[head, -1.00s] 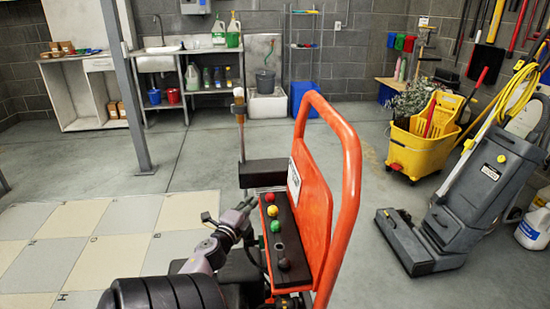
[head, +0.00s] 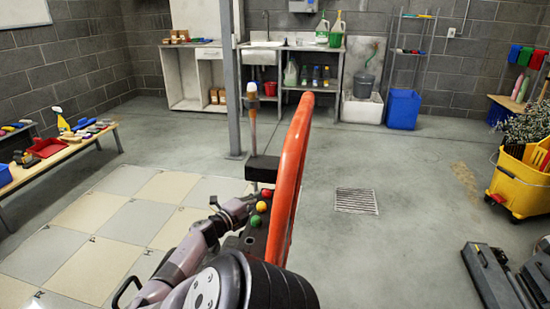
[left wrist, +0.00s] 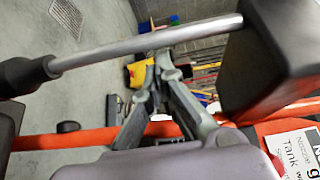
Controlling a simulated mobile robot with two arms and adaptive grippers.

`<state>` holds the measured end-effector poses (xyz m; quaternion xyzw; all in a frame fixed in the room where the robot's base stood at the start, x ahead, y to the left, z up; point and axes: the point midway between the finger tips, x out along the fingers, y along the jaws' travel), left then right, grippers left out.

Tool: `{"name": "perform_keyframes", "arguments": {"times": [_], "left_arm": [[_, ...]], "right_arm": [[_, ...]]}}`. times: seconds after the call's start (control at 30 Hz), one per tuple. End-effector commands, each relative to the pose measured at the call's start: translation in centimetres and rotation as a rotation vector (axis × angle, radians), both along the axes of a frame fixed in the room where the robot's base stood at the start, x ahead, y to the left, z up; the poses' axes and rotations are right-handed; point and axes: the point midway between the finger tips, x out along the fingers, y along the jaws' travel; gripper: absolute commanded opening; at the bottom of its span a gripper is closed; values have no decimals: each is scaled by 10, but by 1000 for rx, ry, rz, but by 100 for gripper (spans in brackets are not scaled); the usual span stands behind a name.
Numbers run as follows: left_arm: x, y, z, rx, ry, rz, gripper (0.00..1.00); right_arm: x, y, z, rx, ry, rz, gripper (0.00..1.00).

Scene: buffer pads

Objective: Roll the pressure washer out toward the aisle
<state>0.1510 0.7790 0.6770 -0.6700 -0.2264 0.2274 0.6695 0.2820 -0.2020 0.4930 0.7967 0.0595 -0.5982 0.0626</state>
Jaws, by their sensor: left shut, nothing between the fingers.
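The pressure washer (head: 285,190) has an orange tube frame, seen nearly edge-on in the head view, with red, yellow and green knobs on a dark panel. Its upright lance (head: 252,125) has a pale tip and stands left of the frame. My left gripper (head: 240,208) is close beside the panel on its left. In the left wrist view my left gripper (left wrist: 158,62) is shut and empty, with the metal lance tube (left wrist: 150,42) crossing by its fingertips and the orange frame (left wrist: 75,140) below. Whether it touches the washer is unclear. My right gripper is not in view.
Light floor tiles (head: 130,215) lie at left, beside a low bench (head: 60,155) with tools. A grey post (head: 231,90) stands behind the lance. A floor drain (head: 356,201) lies in open floor to the right. A yellow mop bucket (head: 520,180) stands at right.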

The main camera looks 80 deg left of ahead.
Motion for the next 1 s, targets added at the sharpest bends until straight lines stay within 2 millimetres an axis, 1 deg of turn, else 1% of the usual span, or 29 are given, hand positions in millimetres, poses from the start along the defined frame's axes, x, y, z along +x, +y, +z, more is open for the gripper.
{"name": "perform_keyframes", "arguments": {"times": [0.1, 0.2, 0.47, 0.7, 0.77, 0.87, 1.0], "left_arm": [[-7, 3, 0, 0, 0, -1, 0], [-10, 4, 0, 1, -1, -2, 0], [-10, 4, 1, 1, -1, -3, 0], [-13, 2, 0, 1, -1, -4, 0], [-17, -1, 0, 0, 0, -3, 0], [-29, -11, -1, -1, 0, -3, 0], [-54, -29, -1, -1, 2, -2, 0]], "right_arm": [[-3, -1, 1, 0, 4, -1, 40], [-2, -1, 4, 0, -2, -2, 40], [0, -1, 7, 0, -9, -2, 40], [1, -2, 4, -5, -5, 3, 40], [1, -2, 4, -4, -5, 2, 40], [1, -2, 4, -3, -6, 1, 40], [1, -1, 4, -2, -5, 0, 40]]}}
